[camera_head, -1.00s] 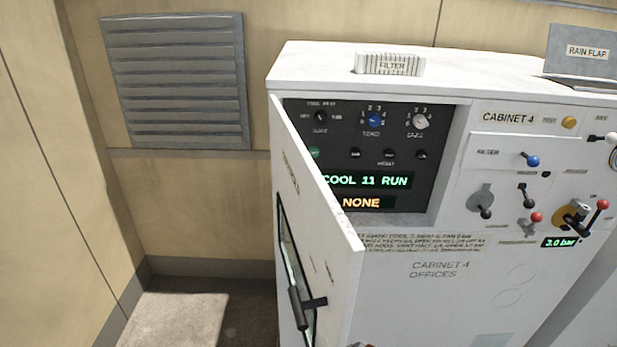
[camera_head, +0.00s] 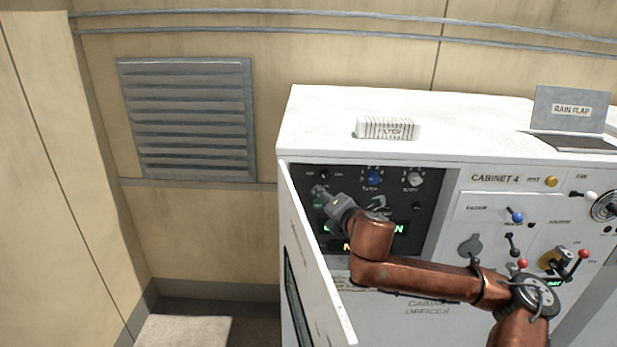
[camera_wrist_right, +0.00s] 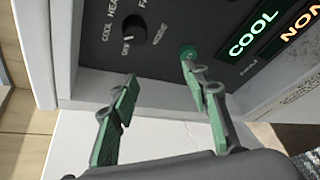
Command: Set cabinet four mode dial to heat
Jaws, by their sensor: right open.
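The mode dial (camera_wrist_right: 133,32) is a small black round knob with a white mark, on the dark panel behind cabinet four's open door (camera_head: 308,260). Words reading COOL HEAT stand beside it in the right wrist view. In the head view my gripper partly covers that corner. My right gripper (camera_wrist_right: 160,75) is open and empty. Its two green-padded fingers point at the panel near the dial, one fingertip below it and the other close to a round green button (camera_wrist_right: 187,50). I cannot tell whether that finger touches the button. The display (camera_wrist_right: 253,33) reads COOL. My left gripper is not in view.
The open door stands close left of my right arm. A blue knob (camera_head: 373,178) and a grey knob (camera_head: 414,178) sit right of the dial. Levers with red balls (camera_head: 584,254) stick out farther right. A filter block (camera_head: 388,128) lies on the cabinet top.

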